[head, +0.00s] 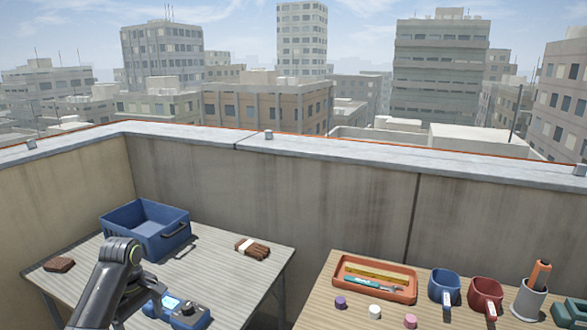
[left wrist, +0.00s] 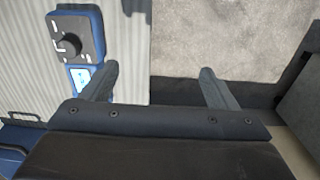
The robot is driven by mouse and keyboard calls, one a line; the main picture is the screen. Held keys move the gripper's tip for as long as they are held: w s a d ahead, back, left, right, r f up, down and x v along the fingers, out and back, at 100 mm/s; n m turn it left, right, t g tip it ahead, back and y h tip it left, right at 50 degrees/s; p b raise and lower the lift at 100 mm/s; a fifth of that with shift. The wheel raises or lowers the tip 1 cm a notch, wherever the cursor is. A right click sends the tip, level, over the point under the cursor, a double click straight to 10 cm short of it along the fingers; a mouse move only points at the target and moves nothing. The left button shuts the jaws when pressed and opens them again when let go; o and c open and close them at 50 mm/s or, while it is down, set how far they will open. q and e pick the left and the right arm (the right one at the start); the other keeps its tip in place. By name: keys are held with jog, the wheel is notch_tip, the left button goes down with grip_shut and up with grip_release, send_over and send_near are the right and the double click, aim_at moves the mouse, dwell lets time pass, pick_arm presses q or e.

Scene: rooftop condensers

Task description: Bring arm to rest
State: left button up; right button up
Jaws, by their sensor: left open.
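My left arm (head: 108,282) comes in at the lower left of the head view, bent over the front of the left table. In the left wrist view my left gripper (left wrist: 158,78) is open, with its two fingers wide apart and nothing between them. A blue device with a dark knob and a lit screen (left wrist: 78,45) lies on the table beside the left finger, which overlaps its edge in the picture. I cannot tell whether they touch. The device also shows in the head view (head: 188,318), just right of my arm. My right gripper is in neither view.
The left table (head: 215,262) bears a blue crate (head: 150,222), a brown block (head: 59,265) and a strapped brown bundle (head: 252,248). The right table (head: 330,308) holds an orange tray (head: 405,292), blue mug (head: 444,285), red mug (head: 485,292) and grey cup (head: 528,300). A parapet (head: 300,190) stands behind.

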pick_arm(q)
jog(key=s+d+f+m+t, duration=0.1)
jog(key=s+d+f+m, duration=0.2)
jog(key=s+f+m, duration=0.85)
jog(key=s+d+m+t+y, duration=0.1)
jog(key=s+d+t+y, duration=0.15)
jog(key=s, duration=2.25)
notch_tip(320, 180, down, 23)
jog(key=a+g+h, duration=0.1)
jog(key=a, duration=0.1)
jog(key=s+d+f+g, duration=0.1)
jog(key=s+f, duration=1.3)
jog(key=f, duration=0.2)
jog(key=shift+s+f+h, duration=0.3)
jog(key=shift+s+h, duration=0.05)
jog(key=shift+s, duration=0.05)
jog(key=shift+d+g, duration=0.1)
jog(key=shift+g, duration=0.15)
